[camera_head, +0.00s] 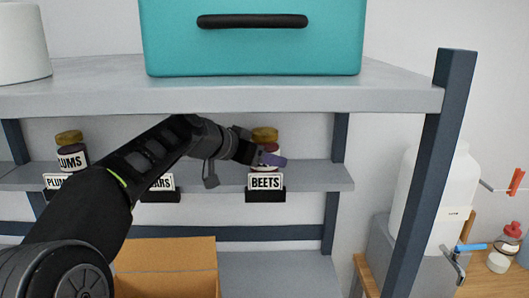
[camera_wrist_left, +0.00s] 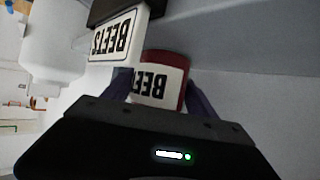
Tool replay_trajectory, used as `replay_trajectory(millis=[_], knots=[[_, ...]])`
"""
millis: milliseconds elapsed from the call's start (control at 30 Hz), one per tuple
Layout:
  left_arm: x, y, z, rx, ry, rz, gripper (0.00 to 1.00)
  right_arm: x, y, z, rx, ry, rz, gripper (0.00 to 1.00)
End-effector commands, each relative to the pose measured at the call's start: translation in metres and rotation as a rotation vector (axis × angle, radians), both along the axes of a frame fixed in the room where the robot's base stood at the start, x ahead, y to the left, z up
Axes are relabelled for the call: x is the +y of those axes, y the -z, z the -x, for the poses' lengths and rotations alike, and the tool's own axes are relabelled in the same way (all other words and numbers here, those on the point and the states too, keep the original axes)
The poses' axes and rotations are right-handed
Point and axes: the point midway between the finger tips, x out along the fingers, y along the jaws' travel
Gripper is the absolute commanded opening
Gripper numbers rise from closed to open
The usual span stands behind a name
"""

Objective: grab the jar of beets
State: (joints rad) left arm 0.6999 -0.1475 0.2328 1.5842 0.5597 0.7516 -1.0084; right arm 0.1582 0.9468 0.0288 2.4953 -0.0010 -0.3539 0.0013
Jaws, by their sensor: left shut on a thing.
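The jar of beets, with a gold lid (camera_head: 264,134), stands on the middle shelf behind a black holder with a "BEETS" label (camera_head: 265,182). In the left wrist view the jar (camera_wrist_left: 160,80) shows a dark red body and a white label, upside down in the picture. My left gripper (camera_head: 268,159) reaches in from the left and is shut on the jar, with a purple finger on each side of it (camera_wrist_left: 160,92). The jar appears to be at shelf height; I cannot tell whether it touches the shelf. My right gripper is not in view.
A plums jar (camera_head: 70,150) stands farther left on the same shelf (camera_head: 325,176). A teal box (camera_head: 250,50) sits on the top shelf (camera_head: 400,92) above my arm. A blue-grey post (camera_head: 430,150) stands at right.

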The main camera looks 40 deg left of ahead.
Motion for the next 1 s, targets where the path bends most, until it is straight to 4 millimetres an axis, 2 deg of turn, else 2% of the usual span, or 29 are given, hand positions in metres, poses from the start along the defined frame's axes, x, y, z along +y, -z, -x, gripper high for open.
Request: replay_trajectory(millis=[67, 400, 800, 1000], knots=[[0.000, 0.000, 0.000, 0.000, 0.000, 0.000, 0.29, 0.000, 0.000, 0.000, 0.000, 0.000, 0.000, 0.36], [0.000, 0.000, 0.000, 0.000, 0.000, 0.000, 0.01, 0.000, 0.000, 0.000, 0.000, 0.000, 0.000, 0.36], [0.000, -0.003, 0.000, -0.004, 0.000, -0.001, 0.00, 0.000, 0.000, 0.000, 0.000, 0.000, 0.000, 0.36], [-0.001, -0.012, 0.000, -0.004, 0.001, -0.002, 0.00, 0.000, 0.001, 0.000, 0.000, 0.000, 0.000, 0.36]])
